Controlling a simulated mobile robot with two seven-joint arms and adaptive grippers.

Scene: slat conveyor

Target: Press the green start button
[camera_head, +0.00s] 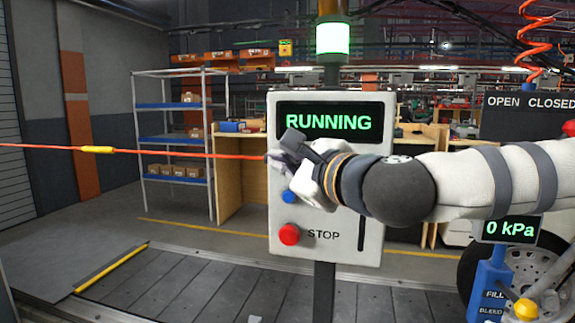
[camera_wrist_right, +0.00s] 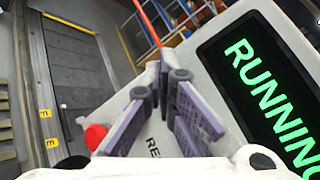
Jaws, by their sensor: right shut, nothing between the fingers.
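The white control box (camera_head: 375,220) stands on a post, with a screen (camera_head: 328,122) reading RUNNING in green. The screen also shows in the right wrist view (camera_wrist_right: 265,75). My right gripper (camera_head: 278,160) is at the left of the box's face, just under the screen; its fingers (camera_wrist_right: 165,95) are shut and empty. I see no green button; the gripper and wrist cover that part of the panel. I cannot tell whether the fingertips touch anything. A blue button (camera_head: 289,196) and a red STOP button (camera_head: 289,234) show below; the red one is also in the wrist view (camera_wrist_right: 95,136).
A lit green lamp (camera_head: 332,38) tops the box. An orange cord (camera_head: 180,153) runs in from the left to near the gripper. The slat conveyor (camera_head: 190,285) lies below and looks clear. A blue gauge stand (camera_head: 490,285) reading 0 kPa stands at right beside a wheel.

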